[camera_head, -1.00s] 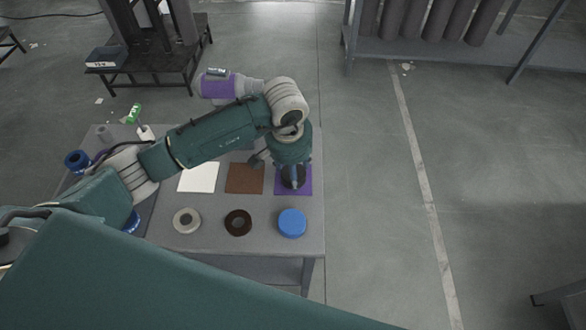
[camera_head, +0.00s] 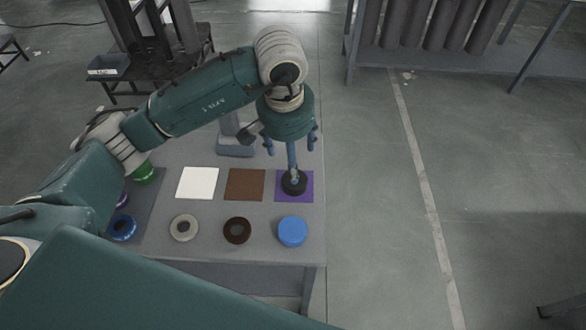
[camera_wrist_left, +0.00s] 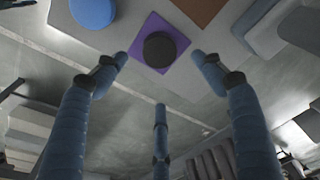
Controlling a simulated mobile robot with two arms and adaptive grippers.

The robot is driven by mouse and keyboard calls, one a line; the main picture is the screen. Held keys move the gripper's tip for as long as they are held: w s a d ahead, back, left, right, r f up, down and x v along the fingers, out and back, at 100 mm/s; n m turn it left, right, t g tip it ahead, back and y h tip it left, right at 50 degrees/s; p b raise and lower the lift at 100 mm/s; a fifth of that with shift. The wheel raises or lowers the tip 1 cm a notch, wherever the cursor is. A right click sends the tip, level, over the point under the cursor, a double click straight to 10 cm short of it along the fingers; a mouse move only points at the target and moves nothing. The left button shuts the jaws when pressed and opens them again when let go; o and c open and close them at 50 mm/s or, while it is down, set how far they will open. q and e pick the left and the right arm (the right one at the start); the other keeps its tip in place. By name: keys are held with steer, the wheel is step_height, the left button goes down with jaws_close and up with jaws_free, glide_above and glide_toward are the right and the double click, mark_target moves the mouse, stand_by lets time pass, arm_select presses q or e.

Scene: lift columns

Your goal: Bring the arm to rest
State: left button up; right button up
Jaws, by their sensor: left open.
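My left arm reaches in from the left over the grey table (camera_head: 265,255). My left gripper (camera_head: 292,160) points down with its fingers spread, above the purple square (camera_head: 308,187). A black round piece (camera_head: 294,187) lies on that square, and one finger overlaps it in the head view. In the left wrist view the open fingers (camera_wrist_left: 160,85) are apart and empty, with the black piece (camera_wrist_left: 159,49) on the purple square (camera_wrist_left: 142,53) beyond them. My right gripper is not in view.
A white square (camera_head: 197,183) and a brown square (camera_head: 245,185) lie beside the purple one. A grey ring (camera_head: 184,240), a dark ring (camera_head: 237,241) and a blue disc (camera_head: 292,232) lie in front. A rack (camera_head: 440,65) stands behind on the right. Floor right of the table is clear.

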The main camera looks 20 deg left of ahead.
arm_select(q)
steer(key=shift+s+r, duration=0.2)
steer(key=shift+r, duration=0.85)
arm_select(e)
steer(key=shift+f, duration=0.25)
arm_select(q)
steer(key=shift+r, duration=0.1)
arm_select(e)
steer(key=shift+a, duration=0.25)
